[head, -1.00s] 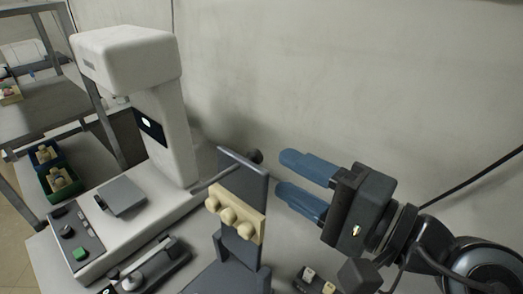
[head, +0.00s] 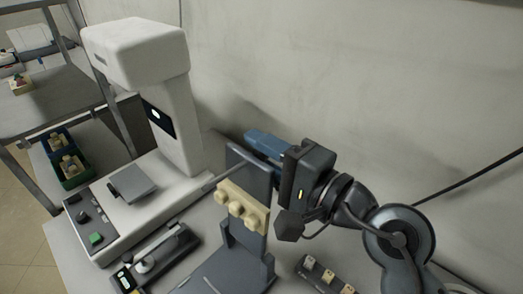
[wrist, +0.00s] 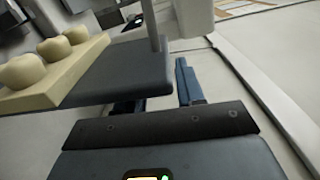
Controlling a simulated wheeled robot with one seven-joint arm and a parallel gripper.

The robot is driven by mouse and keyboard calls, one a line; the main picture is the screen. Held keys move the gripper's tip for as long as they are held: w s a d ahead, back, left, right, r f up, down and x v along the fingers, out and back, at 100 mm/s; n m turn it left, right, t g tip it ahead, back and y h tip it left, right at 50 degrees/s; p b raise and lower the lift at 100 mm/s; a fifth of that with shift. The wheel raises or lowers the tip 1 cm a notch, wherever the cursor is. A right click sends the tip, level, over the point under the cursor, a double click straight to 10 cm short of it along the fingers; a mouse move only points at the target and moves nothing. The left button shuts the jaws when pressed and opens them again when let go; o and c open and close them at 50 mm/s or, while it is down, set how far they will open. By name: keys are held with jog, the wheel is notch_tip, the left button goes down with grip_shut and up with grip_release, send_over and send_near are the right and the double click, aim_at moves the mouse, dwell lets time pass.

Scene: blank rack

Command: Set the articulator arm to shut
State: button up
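The articulator stands at the front centre of the head view. Its dark grey upper arm (head: 247,173) is raised nearly upright from the base (head: 232,272), with a cream tooth model (head: 242,206) on its face. A thin rod sticks out from its upper part to the left. My gripper (head: 264,144) is behind the raised arm, its blue fingers partly hidden by it. The arm's slab (wrist: 118,72) covers much of the left finger there. I cannot tell whether they touch.
A white machine (head: 170,120) with a column stands left of the articulator. A dark tray (head: 158,258) lies in front of it. A small dark holder with pale blocks (head: 325,275) sits at the front right. The wall is close behind my gripper.

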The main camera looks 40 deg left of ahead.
grip_shut()
jog(key=shift+s+f, duration=0.1)
dwell(0.4)
